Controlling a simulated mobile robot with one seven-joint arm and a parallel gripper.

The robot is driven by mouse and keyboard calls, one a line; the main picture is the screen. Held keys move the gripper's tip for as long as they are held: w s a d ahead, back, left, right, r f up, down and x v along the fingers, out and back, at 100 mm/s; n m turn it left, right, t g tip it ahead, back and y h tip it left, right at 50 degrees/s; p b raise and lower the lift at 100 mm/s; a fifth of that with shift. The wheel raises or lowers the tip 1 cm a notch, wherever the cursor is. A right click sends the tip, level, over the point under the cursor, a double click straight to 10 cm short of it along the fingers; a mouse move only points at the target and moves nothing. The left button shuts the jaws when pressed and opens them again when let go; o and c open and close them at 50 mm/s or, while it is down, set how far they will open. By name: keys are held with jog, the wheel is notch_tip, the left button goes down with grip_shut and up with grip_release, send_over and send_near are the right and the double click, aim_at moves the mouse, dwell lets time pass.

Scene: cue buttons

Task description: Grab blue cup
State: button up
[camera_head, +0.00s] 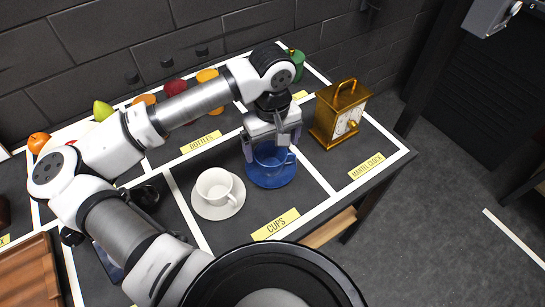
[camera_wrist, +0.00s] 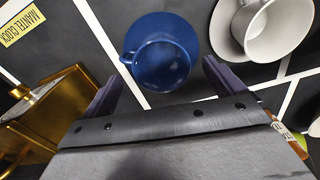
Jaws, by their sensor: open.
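The blue cup (camera_head: 270,157) stands upright on a blue saucer (camera_head: 271,178) in the section labelled CUPS. In the wrist view the blue cup (camera_wrist: 160,64) lies ahead of the fingers, with its handle at the left and the saucer (camera_wrist: 176,24) around it. My gripper (camera_head: 268,148) is above the cup with its fingers pointing down. In the wrist view my gripper (camera_wrist: 158,82) is open, its two dark fingers spread to either side of the cup and nothing between them held. I cannot tell whether a finger touches the cup.
A white cup (camera_head: 214,186) on a white saucer (camera_head: 218,210) stands left of the blue cup. A gold mantel clock (camera_head: 338,113) stands to the right. A green item (camera_head: 297,64) and fruit, such as an orange (camera_head: 38,142), are along the back near the wall.

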aim_at(271, 156)
jog(key=shift+w+a+f+p, duration=0.1)
jog(key=shift+f+p, duration=0.55)
jog(key=shift+f, duration=0.8)
jog(key=shift+w+f+p, duration=0.1)
jog(key=shift+f+p, duration=0.5)
jog(key=shift+f, duration=0.8)
jog(key=shift+c, duration=0.2)
jog(key=c, duration=1)
jog(key=shift+r, duration=0.15)
